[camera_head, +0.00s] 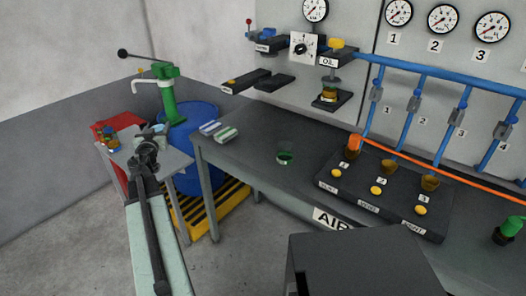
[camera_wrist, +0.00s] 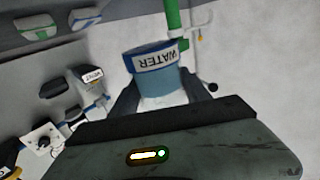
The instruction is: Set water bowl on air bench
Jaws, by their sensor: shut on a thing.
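The water bowl (camera_wrist: 155,80) is a blue-grey cup with a blue band and a white label reading WATER, upside down in the wrist view. My gripper (camera_wrist: 160,92) is shut on it, one dark finger on either side. In the head view my gripper (camera_head: 148,150) is at the left, over or beside the small grey side table; the bowl is small and partly hidden there. The air bench (camera_head: 250,145) is the long dark-topped bench to the right, with a label starting AIR on its front edge. The bowl is apart from the bench.
Striped packs (camera_head: 226,134) lie at the bench's left back, and a green-rimmed cup (camera_head: 285,157) near its middle. A black tray (camera_head: 340,190) with amber bowls fills its right. The left front top is clear. A blue barrel (camera_head: 200,120) with a green pump (camera_head: 167,100) stands behind.

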